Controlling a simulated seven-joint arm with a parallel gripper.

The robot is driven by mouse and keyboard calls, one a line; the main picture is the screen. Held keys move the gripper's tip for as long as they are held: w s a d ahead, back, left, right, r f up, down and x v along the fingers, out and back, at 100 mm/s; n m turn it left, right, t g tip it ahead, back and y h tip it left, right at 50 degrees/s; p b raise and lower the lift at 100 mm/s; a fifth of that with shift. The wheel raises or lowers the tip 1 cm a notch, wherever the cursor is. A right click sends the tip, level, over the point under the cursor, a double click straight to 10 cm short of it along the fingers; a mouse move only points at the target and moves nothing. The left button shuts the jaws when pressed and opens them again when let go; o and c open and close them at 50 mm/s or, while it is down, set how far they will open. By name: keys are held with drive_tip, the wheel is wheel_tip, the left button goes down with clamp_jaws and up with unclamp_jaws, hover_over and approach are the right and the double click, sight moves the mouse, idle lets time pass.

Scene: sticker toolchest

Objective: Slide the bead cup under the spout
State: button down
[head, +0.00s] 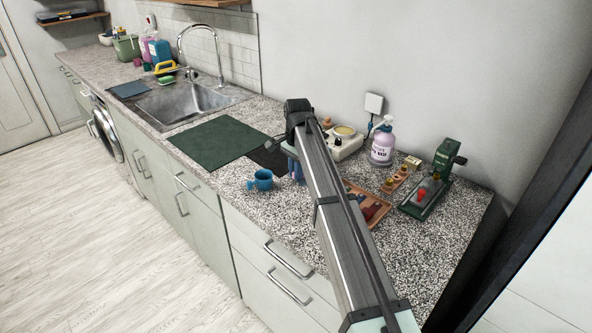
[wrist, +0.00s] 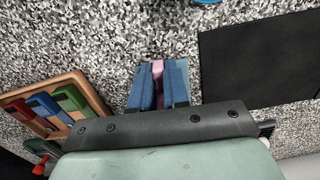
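A blue cup (head: 261,181), the likeliest bead cup, stands upright on the speckled counter near its front edge; I cannot see inside it. A sliver of blue at the top of the wrist view (wrist: 207,1) may be its rim. My gripper (head: 297,172) points down over the counter, right of the cup and apart from it. In the wrist view its blue fingers (wrist: 158,85) are close together with a pink strip between them; I cannot tell whether that is a held thing or part of the gripper. No spout is clearly identifiable; a lilac pump bottle (head: 383,146) stands at the back.
A wooden tray (wrist: 86,88) of coloured pieces lies right of my gripper in the head view. A green tool (head: 447,155), a small wooden holder (head: 402,178) and a white appliance (head: 346,148) stand behind. A green mat (head: 215,140) and dark mat (wrist: 255,60) lie flat.

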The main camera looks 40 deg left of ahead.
drive_tip(key=c, duration=1)
unclamp_jaws()
drive_tip(key=shift+c, duration=0.2)
wheel_tip(320, 180, up, 14)
drive_tip(key=shift+w, duration=0.2)
drive_tip(key=shift+f, duration=0.1)
